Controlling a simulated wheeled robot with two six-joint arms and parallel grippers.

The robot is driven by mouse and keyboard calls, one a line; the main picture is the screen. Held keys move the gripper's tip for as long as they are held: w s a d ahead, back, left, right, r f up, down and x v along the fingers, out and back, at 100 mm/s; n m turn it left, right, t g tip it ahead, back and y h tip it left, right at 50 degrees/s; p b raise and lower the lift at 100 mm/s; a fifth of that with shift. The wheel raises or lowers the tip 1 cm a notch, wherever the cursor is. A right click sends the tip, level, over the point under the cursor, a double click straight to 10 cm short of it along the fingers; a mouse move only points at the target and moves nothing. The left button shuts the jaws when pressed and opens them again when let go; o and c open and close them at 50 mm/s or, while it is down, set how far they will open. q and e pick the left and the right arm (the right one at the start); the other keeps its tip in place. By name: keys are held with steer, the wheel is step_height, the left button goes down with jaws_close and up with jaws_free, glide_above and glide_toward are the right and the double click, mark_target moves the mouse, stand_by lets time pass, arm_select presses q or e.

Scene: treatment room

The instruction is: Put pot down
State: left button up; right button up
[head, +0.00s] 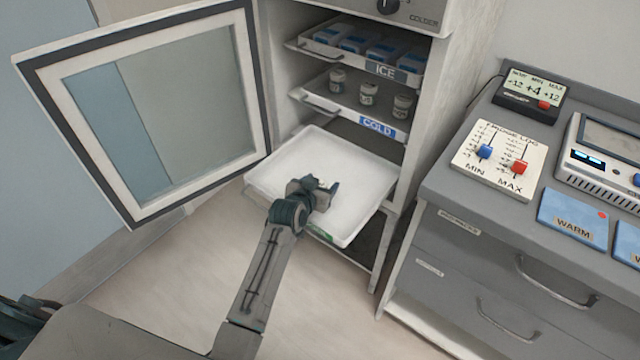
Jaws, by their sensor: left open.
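My left gripper (325,192) is open, low over the white pulled-out bottom tray (358,180) of the cabinet. A small pale spot shows at its jaws; I cannot tell whether it is a pot, as the gripper hides most of it. Three small lidded pots, a left one (337,80), a middle one (368,94) and a right one (402,106), stand upright on the COLD shelf (325,97) above. My right gripper is not in view.
The cabinet door (160,110) stands open at the left. The ICE shelf (310,46) holds several blue packs. At the right, a grey counter (455,190) carries a display (530,92), a MIN/MAX slider board (500,158) and a blue WARM pad (573,220).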

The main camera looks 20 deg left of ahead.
arm_select(q)
steer(key=shift+r, duration=0.15)
steer(key=shift+s, duration=0.2)
steer(key=v, duration=1)
steer(key=shift+s+a+r, duration=0.1)
steer(key=shift+s+r, duration=0.15)
steer(key=shift+s, duration=0.05)
steer(key=shift+s+r, duration=0.2)
steer(key=shift+s, duration=0.2)
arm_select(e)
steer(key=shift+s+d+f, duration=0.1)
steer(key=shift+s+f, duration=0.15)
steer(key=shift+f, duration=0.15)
